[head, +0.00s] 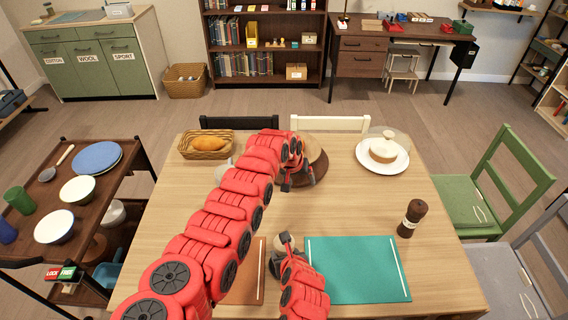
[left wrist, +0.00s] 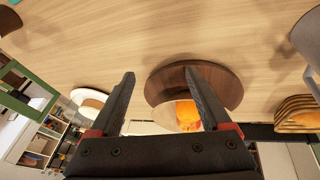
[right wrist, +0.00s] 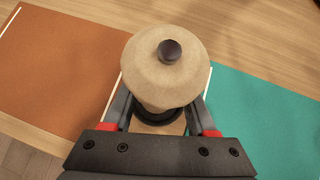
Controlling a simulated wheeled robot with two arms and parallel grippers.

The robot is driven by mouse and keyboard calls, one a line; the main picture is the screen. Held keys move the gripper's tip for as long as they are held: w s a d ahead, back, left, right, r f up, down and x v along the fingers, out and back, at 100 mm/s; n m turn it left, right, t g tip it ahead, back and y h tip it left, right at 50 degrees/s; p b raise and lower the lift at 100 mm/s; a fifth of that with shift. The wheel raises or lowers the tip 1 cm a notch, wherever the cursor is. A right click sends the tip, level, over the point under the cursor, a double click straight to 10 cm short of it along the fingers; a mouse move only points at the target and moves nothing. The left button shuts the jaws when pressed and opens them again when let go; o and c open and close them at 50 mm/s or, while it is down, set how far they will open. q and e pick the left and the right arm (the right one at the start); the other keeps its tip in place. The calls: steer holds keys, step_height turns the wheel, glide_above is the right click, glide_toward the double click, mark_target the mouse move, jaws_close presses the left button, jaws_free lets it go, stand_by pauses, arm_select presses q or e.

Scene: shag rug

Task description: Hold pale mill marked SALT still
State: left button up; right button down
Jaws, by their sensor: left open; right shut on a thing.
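A pale mill with a dark knob on top (right wrist: 165,75) stands upright in the right wrist view, between the orange-brown mat and the teal mat. My right gripper (right wrist: 160,118) is shut around its body. No SALT lettering shows from above. In the head view the right gripper (head: 284,250) and the mill are small and partly covered by my arm. A dark brown mill (head: 411,218) stands apart, right of the teal mat, with a pale label too small to read. My left gripper (head: 297,178) is open and empty near the round wooden board; its spread fingers show in the left wrist view (left wrist: 162,95).
The teal mat (head: 358,270) and brown mat (head: 247,285) lie at the table's near side. A round dark board (left wrist: 228,82) carries a pale and orange item. A bread basket (head: 190,146) and white plate (head: 366,163) stand farther back. The table's right middle is mostly clear.

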arm_select(q)
steer(key=w+a+f+n+t, duration=0.1)
steer(key=w+a+t, duration=0.4)
steer(key=w+t, duration=0.3)
steer(key=shift+w+a+n+h, duration=0.15)
steer(key=shift+w+n+h, duration=0.15)
steer(key=shift+w, duration=0.05)
